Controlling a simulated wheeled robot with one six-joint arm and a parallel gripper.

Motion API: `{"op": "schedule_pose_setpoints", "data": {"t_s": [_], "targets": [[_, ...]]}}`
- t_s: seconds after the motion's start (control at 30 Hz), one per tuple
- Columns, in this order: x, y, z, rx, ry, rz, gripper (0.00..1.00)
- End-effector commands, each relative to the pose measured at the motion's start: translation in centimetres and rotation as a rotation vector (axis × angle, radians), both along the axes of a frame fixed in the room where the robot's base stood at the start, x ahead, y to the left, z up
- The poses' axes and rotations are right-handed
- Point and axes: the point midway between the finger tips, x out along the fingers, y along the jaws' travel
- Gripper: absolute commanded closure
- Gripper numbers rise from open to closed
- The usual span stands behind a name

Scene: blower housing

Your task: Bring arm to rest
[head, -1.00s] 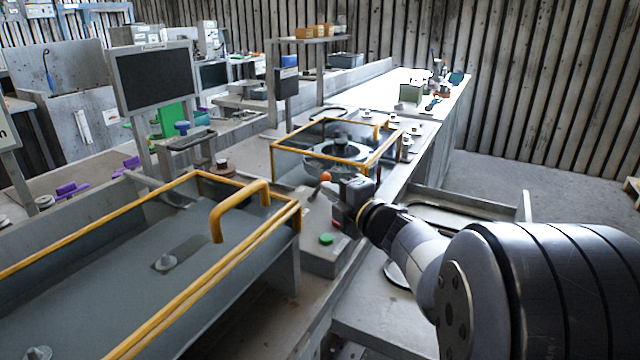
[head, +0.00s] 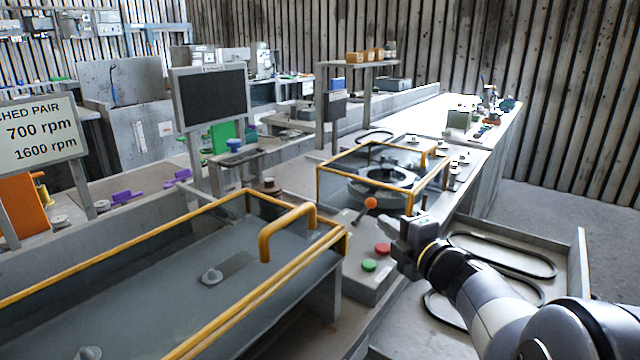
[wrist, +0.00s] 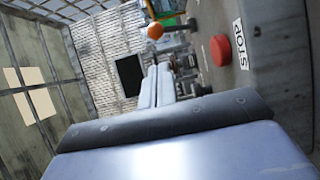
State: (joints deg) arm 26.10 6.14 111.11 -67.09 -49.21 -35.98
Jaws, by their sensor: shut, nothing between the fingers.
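My gripper (head: 406,253) is in the lower right of the head view, at the end of my arm. It is shut and empty, beside the control box with the red button (head: 382,249) and green button (head: 368,265). In the wrist view its two fingers (wrist: 156,86) lie together with nothing between them. The red button also shows in the wrist view (wrist: 220,50), next to a STOP label (wrist: 239,42). The orange-knobbed lever (head: 370,203) stands just behind the gripper; its knob shows in the wrist view (wrist: 155,31).
A yellow-framed clear guard (head: 318,187) covers a round housing (head: 385,175) behind the gripper. A larger yellow-railed enclosure (head: 265,243) fills the left front. A grey tray with black belt loops (head: 500,254) lies right of the gripper. Open floor (head: 570,190) is at the right.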

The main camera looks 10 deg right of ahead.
Motion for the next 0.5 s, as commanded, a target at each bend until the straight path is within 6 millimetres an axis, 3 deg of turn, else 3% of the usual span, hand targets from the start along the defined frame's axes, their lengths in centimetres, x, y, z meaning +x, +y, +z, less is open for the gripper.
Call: {"op": "schedule_pose_setpoints", "data": {"t_s": [0.13,0.5], "targets": [[2.4,1.1,0.2,-0.003,0.003,0.005,1.00],[4.3,3.7,1.3,-0.067,0.069,0.003,1.00]]}}
